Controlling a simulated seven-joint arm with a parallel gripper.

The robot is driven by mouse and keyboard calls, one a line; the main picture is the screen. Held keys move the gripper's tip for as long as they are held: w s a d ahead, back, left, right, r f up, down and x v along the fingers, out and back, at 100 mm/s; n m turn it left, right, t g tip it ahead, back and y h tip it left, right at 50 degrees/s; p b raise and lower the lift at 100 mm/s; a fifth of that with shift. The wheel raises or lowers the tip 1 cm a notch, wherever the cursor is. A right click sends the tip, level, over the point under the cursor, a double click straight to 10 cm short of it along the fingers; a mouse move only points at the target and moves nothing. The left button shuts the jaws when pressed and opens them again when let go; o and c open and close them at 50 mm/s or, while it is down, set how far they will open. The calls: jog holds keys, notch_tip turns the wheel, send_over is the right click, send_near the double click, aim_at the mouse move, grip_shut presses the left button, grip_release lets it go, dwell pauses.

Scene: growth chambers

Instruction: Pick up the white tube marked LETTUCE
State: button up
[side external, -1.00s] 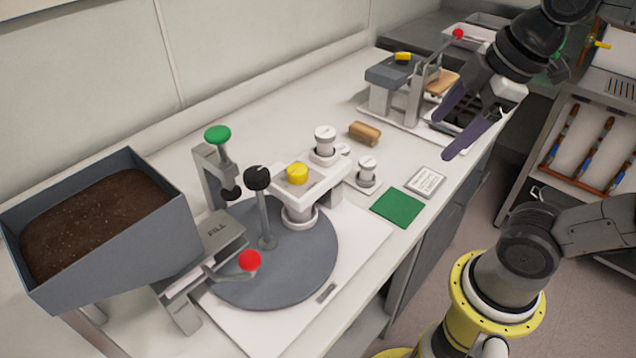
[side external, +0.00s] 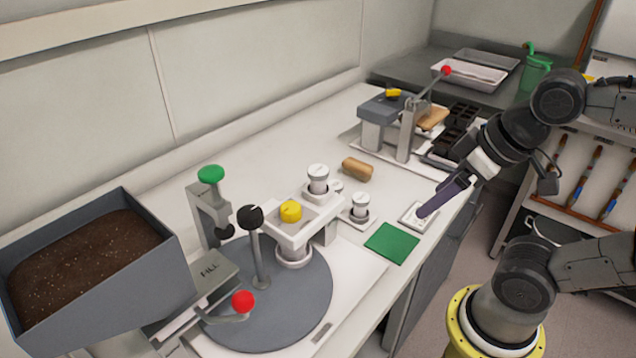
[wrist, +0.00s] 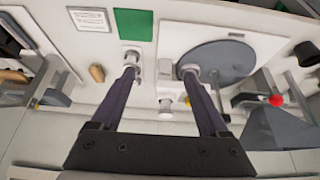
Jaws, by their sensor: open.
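Two small white tubes with grey-white caps stand on the bench: one at the back (side external: 318,179) in a white holder, one nearer (side external: 360,205) on a small white base. Their lettering is too small to read, so I cannot tell which is marked LETTUCE. My gripper (side external: 424,214) has purple fingers and hangs right of the nearer tube, in line with the white card. In the wrist view my gripper (wrist: 160,66) is open and empty. A white tube (wrist: 165,104) shows between the fingers, and another (wrist: 133,53) by the left fingertip, partly covered.
A green square (side external: 392,243) and white card (side external: 417,216) lie near the front edge. A brown block (side external: 357,167) lies behind. A grey turntable (side external: 270,315) with black-, yellow- and red-knobbed parts and a soil hopper (side external: 150,265) stand left. A lever press (side external: 385,115) stands at the back.

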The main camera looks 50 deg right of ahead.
jog(key=shift+c, duration=0.4)
jog(key=w+a+r+n+g, duration=0.1)
jog(key=w+r+n+g, duration=0.2)
jog(key=w+r+n, duration=0.95)
jog(key=n+g, duration=0.3)
jog(key=n, duration=0.1)
send_over(319, 169)
jog(key=shift+m, duration=0.25)
notch_tip(319, 169, down, 10)
jog(key=shift+a+r, duration=0.1)
jog(key=shift+f, duration=3.1)
